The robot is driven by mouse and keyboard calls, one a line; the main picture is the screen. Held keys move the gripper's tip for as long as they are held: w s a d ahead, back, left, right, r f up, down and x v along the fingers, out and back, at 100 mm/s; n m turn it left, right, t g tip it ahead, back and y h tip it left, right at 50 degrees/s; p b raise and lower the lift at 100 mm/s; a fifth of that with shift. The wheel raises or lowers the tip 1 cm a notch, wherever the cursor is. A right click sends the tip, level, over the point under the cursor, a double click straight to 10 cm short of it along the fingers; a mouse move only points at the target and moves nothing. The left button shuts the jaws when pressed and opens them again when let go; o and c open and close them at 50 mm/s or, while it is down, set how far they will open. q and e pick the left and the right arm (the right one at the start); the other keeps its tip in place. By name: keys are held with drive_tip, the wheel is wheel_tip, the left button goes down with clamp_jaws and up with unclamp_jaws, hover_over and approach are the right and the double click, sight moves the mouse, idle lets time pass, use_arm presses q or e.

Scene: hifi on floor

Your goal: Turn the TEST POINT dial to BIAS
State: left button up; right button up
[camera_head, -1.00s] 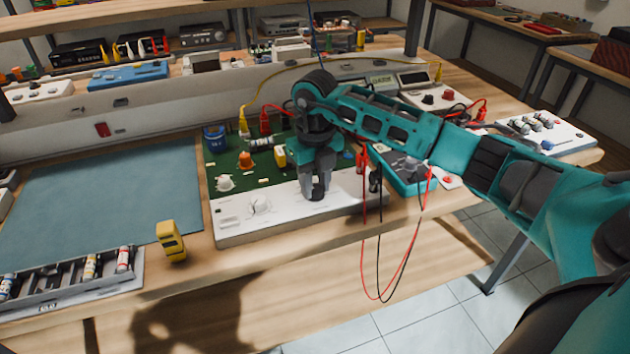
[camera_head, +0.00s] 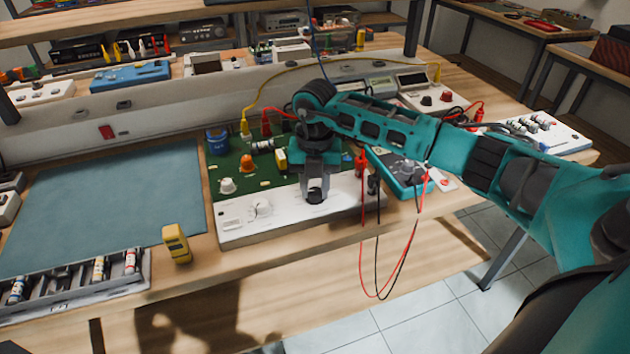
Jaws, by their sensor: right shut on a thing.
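My right gripper (camera_head: 315,195) points down over the white front panel (camera_head: 235,224) of a device with a green circuit board (camera_head: 232,165). It is shut on a dark dial (camera_head: 315,196) on the right half of that panel. The fingers hide most of this dial and any labels around it, so I cannot read its setting. The panel print is too small to read. My left gripper is not in view.
A teal multimeter (camera_head: 402,172) with hanging red and black leads (camera_head: 366,268) lies right of the device. A blue-grey mat (camera_head: 100,205) lies clear at left.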

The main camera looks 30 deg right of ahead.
sight(315, 191)
drive_tip(key=shift+m, duration=0.6)
drive_tip(key=o, duration=1.1)
drive_tip(key=shift+c, duration=0.2)
wheel_tip(315, 191, up, 13)
